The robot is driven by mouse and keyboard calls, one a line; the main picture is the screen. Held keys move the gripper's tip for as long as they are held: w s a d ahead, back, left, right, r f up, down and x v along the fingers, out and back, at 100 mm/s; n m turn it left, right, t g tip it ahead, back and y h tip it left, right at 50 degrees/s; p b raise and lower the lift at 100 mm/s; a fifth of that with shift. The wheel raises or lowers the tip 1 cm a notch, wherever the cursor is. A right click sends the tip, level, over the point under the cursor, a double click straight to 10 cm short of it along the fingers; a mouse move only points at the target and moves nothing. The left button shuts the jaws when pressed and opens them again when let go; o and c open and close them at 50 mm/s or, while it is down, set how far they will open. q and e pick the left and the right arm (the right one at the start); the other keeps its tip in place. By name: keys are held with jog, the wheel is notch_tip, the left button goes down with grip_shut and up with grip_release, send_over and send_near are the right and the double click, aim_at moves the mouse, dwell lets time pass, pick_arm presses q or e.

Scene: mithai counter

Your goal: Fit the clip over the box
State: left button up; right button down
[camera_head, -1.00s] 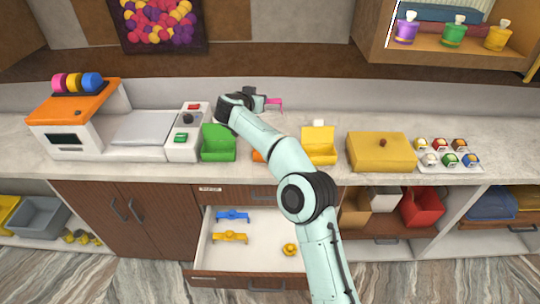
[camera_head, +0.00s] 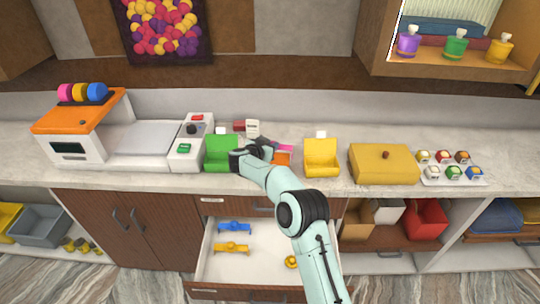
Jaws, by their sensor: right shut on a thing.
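A pink clip (camera_head: 284,148) shows at the top of a small orange box (camera_head: 283,158) on the counter. My right gripper (camera_head: 268,152) is shut on the pink clip, coming from its left. The gripper and arm hide part of the orange box and most of the clip. I cannot tell whether the clip touches the box or is just above it. My left gripper is not in view.
An open green box (camera_head: 221,152) stands left of the gripper, and an open yellow box (camera_head: 321,156) right of it. A blue clip (camera_head: 233,227) and a yellow clip (camera_head: 231,248) lie in the open drawer (camera_head: 262,265). A larger yellow box (camera_head: 383,163) stands farther right.

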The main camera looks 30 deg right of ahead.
jog(key=shift+f, duration=2.25)
jog(key=shift+f, duration=0.25)
jog(key=c, duration=0.9)
grip_release()
jog(key=shift+r, duration=0.25)
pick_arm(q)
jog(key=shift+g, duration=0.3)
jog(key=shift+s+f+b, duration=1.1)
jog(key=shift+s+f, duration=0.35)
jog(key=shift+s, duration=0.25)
pick_arm(e)
jog(key=shift+v, duration=6.05)
